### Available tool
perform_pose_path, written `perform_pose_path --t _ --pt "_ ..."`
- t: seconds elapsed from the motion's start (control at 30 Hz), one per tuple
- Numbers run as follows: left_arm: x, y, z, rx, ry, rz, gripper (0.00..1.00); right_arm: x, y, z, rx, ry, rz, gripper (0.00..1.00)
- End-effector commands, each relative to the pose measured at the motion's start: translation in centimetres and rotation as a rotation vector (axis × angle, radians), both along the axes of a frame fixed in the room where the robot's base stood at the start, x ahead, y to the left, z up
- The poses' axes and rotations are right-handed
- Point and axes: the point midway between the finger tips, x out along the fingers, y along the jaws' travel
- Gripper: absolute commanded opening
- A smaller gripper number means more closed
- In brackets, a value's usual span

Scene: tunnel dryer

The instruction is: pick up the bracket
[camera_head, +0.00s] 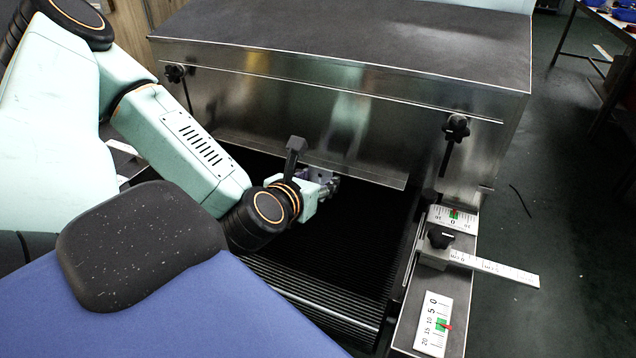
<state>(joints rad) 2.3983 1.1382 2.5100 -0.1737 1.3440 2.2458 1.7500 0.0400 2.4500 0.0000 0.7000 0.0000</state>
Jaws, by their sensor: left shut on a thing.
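My left gripper (326,184) reaches in from the left, low over the dark conveyor belt at the mouth of the steel tunnel dryer. It is small in the view and partly hidden behind my own wrist. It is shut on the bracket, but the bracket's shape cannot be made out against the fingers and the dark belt. Whether the bracket touches the belt cannot be told. My right gripper is not in view.
The tunnel dryer (300,100) has a low front panel edge just behind my left gripper. The ribbed dark belt (350,240) is bare in front. On the right are a side rail with white scales (432,325), a black knob (440,237) and a projecting ruler (495,267).

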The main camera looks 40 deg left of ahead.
Motion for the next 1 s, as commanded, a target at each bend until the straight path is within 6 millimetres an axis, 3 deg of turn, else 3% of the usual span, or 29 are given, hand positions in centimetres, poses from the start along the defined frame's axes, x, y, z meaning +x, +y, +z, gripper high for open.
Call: perform_pose_path --t 0.37,1.0 --pt "0.0 0.05 -0.03 -0.001 0.0 0.001 0.12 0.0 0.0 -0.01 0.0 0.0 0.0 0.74" --pt "0.14 0.14 0.93 0.001 -0.001 -0.001 0.12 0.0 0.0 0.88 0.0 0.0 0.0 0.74"
